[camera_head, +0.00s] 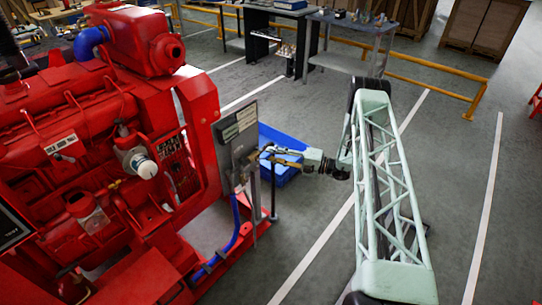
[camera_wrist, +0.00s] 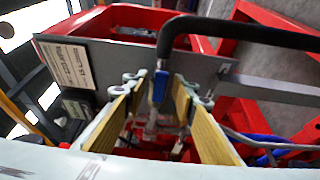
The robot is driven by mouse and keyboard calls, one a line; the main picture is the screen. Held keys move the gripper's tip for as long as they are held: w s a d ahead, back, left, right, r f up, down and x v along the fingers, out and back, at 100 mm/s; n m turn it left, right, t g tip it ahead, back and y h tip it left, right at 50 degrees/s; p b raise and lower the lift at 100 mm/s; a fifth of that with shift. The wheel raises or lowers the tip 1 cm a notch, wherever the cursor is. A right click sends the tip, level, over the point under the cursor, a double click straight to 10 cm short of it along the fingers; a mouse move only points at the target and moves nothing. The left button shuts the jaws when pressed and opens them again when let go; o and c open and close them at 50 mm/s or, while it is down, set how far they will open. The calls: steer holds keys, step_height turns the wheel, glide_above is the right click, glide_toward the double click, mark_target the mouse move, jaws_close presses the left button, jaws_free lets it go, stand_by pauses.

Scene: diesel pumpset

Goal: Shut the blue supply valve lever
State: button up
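The blue valve lever (camera_wrist: 160,86) shows in the wrist view as a short upright blue grip in front of a grey panel (camera_head: 237,135). It lies between my fingertips, with gaps visible on both sides. My gripper (camera_wrist: 160,92) is open, its two tan-padded fingers spread to the left and right of the lever. In the head view my gripper (camera_head: 268,155) reaches leftward to the panel stand beside the red engine. I cannot make out the lever clearly there. The valve body below the lever is partly hidden between the fingers.
The red diesel engine (camera_head: 60,140) fills the left. A blue hose (camera_head: 233,232) runs down from the panel. A blue crate (camera_head: 282,140) stands on the floor behind my gripper. A black bar (camera_wrist: 240,32) crosses the top of the wrist view.

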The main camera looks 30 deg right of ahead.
steer(key=shift+w+a, duration=0.25)
steer(key=shift+w, duration=0.05)
steer(key=shift+c, duration=0.2)
jaws_close()
